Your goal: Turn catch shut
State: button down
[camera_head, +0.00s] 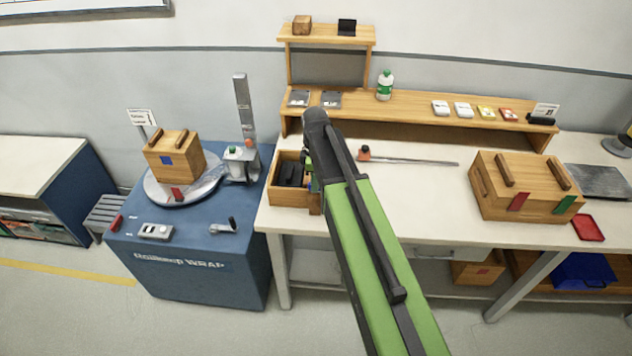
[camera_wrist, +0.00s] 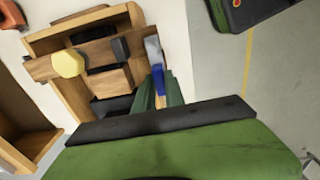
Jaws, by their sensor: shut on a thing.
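A small wooden box (camera_head: 287,185) with an open front or top stands at the left end of the long table, with dark things inside. It also fills the upper left of the wrist view (camera_wrist: 45,85), with a yellow hexagonal knob (camera_wrist: 68,64) on a wooden bar. Beside the bar is what looks like the catch, a blue piece (camera_wrist: 158,84) with a grey flat part above it. My gripper (camera_wrist: 160,98) is shut on the blue piece at the box's right side. In the head view my arm hides most of my gripper and the catch.
A blue wrapping machine (camera_head: 190,250) with a boxed turntable stands left of the table. A wooden chest (camera_head: 525,187) with red and green tabs sits at the right. A long rod tool (camera_head: 410,160) lies on the table behind my arm. A shelf (camera_head: 420,108) runs along the back.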

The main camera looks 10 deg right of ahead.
jog(key=shift+s, duration=0.1)
jog(key=c, duration=1.4)
grip_release()
notch_tip(320, 180, up, 17)
jog(key=p, duration=1.7)
jog(key=shift+r, duration=0.2)
